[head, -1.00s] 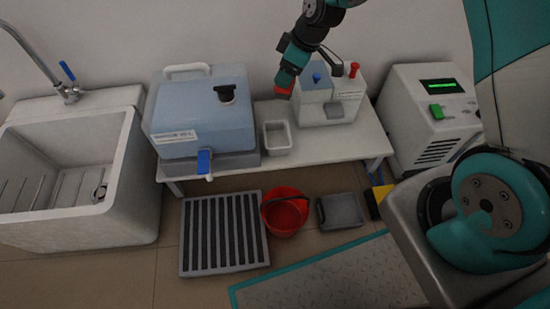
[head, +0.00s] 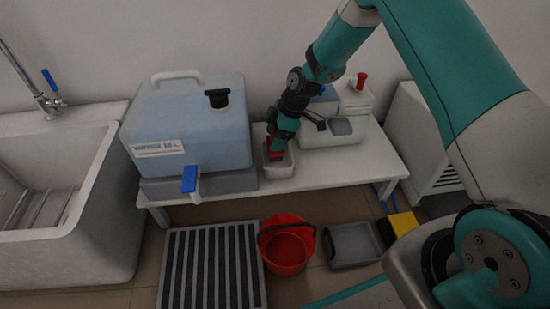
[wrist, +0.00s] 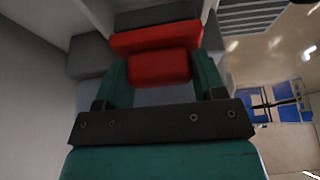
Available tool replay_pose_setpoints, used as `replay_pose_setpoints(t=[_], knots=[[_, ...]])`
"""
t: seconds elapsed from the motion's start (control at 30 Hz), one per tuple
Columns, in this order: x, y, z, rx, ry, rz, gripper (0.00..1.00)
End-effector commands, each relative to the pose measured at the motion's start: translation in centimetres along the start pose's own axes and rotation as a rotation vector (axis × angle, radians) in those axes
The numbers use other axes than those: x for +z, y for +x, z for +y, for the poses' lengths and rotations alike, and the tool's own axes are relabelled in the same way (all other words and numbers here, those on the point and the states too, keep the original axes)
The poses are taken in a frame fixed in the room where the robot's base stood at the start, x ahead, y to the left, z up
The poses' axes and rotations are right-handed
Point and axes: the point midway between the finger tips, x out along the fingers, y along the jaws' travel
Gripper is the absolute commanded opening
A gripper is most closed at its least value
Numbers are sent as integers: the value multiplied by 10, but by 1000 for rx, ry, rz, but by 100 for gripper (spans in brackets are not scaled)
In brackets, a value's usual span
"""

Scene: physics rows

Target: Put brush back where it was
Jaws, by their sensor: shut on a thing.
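The brush, a red block-like thing (wrist: 158,66), is between my gripper's two teal fingers in the wrist view. A wider red part and a dark grey part show beyond it. In the head view, a little of its red (head: 276,146) shows at the end of my arm. My gripper (head: 278,150) is shut on it and points down at the small white tub (head: 279,174) on the low table. The brush's lower end is hidden, and I cannot tell whether it touches the tub's bottom.
A blue water container (head: 185,125) stands left of the tub, and a white dispenser (head: 352,105) stands close on the right. A sink (head: 60,220) is at the left. On the floor are a slatted grate (head: 210,265), a red bucket (head: 286,250) and a grey tray (head: 353,246).

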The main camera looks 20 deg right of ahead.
Motion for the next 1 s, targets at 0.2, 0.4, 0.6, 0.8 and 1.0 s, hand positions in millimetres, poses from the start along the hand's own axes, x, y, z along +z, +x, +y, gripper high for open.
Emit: replay_pose_setpoints(t=[0.2,0.4,0.6,0.8,1.0], knots=[[7,17,0,1,0,0,44],[20,47,0,0,1,0,44],[21,51,0,2,0,0,44],[22,53,0,1,0,0,44],[22,53,0,1,0,0,74]])
